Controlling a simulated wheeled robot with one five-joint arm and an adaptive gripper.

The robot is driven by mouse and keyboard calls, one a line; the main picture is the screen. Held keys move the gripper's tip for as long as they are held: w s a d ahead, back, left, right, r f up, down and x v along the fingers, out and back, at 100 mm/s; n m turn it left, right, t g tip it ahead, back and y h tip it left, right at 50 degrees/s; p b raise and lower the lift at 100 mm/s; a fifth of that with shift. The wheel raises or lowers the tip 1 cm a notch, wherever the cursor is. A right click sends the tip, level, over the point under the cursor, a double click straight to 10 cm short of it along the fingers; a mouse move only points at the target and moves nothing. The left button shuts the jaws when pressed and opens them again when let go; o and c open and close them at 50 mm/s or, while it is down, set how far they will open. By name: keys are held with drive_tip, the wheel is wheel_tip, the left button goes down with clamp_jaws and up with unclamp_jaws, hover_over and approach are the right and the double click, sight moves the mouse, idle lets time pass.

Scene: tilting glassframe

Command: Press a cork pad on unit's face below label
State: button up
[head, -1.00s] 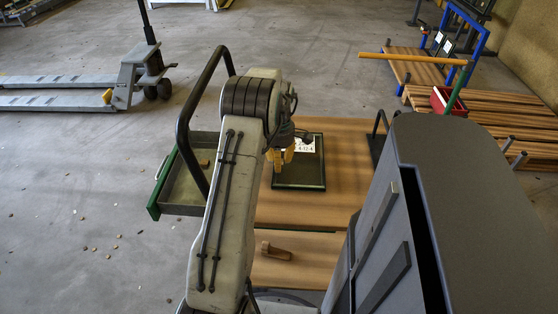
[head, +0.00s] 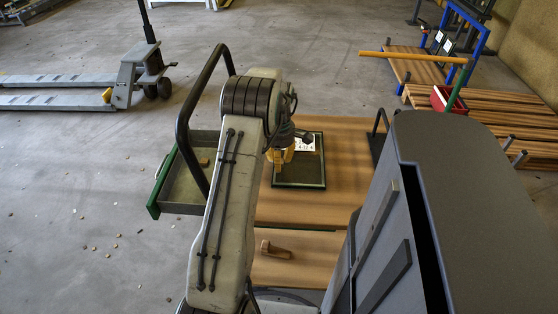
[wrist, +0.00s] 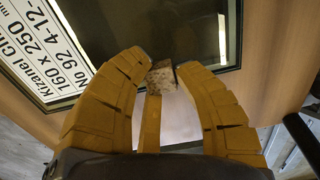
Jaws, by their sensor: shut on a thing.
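The unit, a dark glass pane in a green-edged frame (head: 300,184), lies on the wooden table top. Its white printed label (head: 311,142) is at the upper part of its face; it shows large at the left of the wrist view (wrist: 55,45). My gripper (head: 281,157) is over the unit, beside the label. In the wrist view its yellow fingers (wrist: 163,78) are shut on a small speckled brown cork pad (wrist: 162,74), held at the fingertips over the dark face near the frame edge. I cannot tell whether the pad touches the face.
An open tray (head: 180,188) with a small cork-coloured piece (head: 204,162) is left of my arm. A brown wooden object (head: 276,250) lies on the near wooden board (head: 310,273). A black hoop handle (head: 380,122) stands at the table's right. Small bits dot the floor.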

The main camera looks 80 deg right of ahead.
drive_tip(key=o, duration=0.8)
drive_tip(key=shift+a, duration=0.1)
drive_tip(key=shift+r+p, duration=2.5)
drive_tip(key=shift+r, duration=0.5)
drive_tip(key=shift+s, duration=0.1)
